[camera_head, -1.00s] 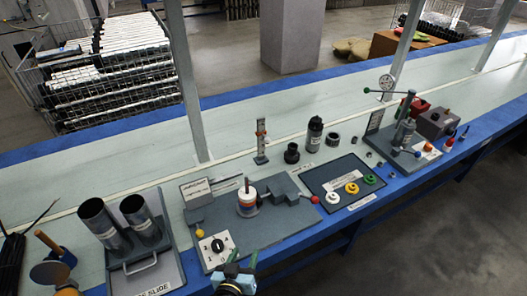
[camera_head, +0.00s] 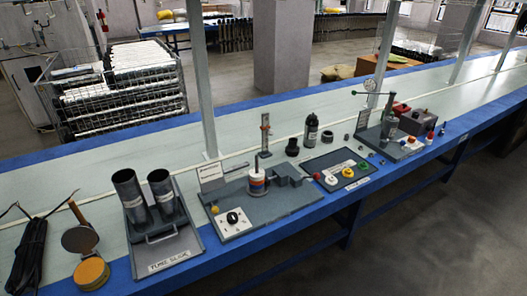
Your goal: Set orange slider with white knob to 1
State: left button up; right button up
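A slim upright post (camera_head: 265,136) with orange and pale parts stands behind the grey fixture on the bench. It may be the orange slider, but it is too small to make out a white knob, a scale or its setting. A white panel with a black dial (camera_head: 232,218) sits at the plate's front left. Neither of my grippers is in view.
The left of the bench holds the tube slide stand with two dark tubes (camera_head: 130,192), an orange disc (camera_head: 91,273) and black cable (camera_head: 28,255). A dark tray (camera_head: 325,165) and a lever press (camera_head: 388,125) stand right. The floor in front is clear.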

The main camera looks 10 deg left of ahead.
aim_at(271, 133)
jog(key=z, duration=1.1)
jog(key=i, duration=1.5)
jog(key=u, duration=1.35)
jog(key=i, duration=0.65)
jog(key=u, duration=0.7)
